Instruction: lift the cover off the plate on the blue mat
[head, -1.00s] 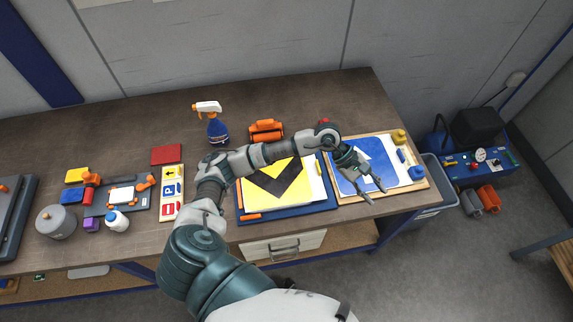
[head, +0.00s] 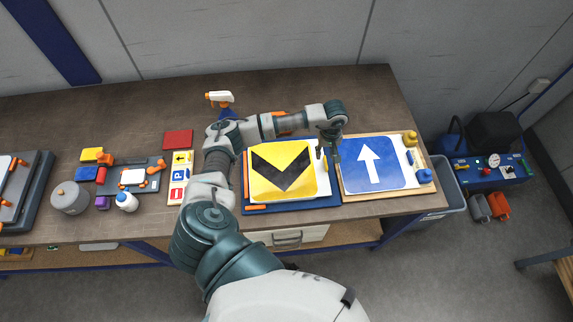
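The blue mat (head: 293,207) lies near the table's front edge. On it is a square yellow plate (head: 300,190) with a black chevron. A pale strip (head: 325,182) shows along its right side. I cannot make out a separate cover over the plate. My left gripper (head: 328,158) points down over the mat's right side, beside the plate's upper right corner. Its fingertips are small and dark, so its opening and any contact are unclear. My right gripper is not in view.
Right of the mat, a wooden board (head: 388,193) carries a blue arrow sign (head: 378,174). Small signs (head: 180,178), a grey pot (head: 70,198) and a white bottle (head: 126,202) are at left. The table's back right is clear.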

